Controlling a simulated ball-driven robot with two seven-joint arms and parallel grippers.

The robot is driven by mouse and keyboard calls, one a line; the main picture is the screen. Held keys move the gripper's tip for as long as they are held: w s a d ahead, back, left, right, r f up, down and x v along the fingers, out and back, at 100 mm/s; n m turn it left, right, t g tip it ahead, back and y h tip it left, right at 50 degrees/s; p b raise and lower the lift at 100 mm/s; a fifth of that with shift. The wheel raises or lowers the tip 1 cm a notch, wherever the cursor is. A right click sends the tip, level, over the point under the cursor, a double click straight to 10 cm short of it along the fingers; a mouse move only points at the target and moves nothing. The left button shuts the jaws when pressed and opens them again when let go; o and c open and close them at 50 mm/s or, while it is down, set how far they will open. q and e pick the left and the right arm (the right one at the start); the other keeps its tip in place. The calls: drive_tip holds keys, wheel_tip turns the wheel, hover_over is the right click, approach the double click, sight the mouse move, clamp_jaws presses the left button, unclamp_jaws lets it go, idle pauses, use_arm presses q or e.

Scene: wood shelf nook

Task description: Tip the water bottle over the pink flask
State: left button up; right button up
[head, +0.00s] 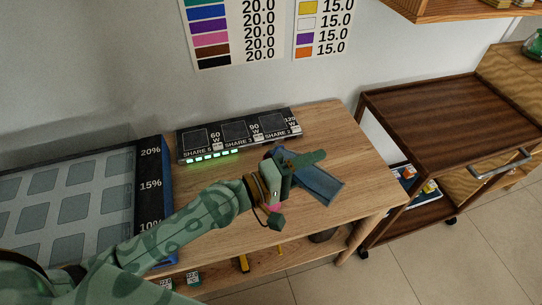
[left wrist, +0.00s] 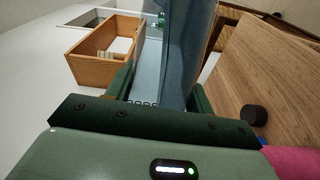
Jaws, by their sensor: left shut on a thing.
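My left gripper (head: 302,165) is shut on the blue-grey water bottle (head: 323,188) above the wooden table. The bottle is tilted, with its broad end toward the lower right in the head view. In the left wrist view the bottle (left wrist: 199,50) rises between the green fingers. The pink flask shows only as a small pink patch (head: 276,207) beside my left wrist, mostly hidden behind it. A pink part (left wrist: 296,160) is at the lower right corner of the left wrist view. I cannot tell whether bottle and flask touch. My right gripper is not in view.
A black labelled panel (head: 238,134) with green lights stands at the table's back. A large grey panel with percentages (head: 150,185) is at left. A brown cart (head: 433,114) stands right of the table. The wooden tabletop (head: 365,165) is clear at right.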

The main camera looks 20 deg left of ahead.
use_arm(q)
drive_tip(key=shift+w+a+r+n+t+h+b, duration=0.15)
drive_tip(key=shift+r+n+t+b, duration=0.25)
drive_tip(key=shift+r+n, duration=0.5)
drive_tip(key=shift+w+a+r+n+t+h+b, duration=0.15)
drive_tip(key=shift+r+n+t+b, duration=0.35)
drive_tip(key=shift+n, duration=0.6)
idle(5.8)
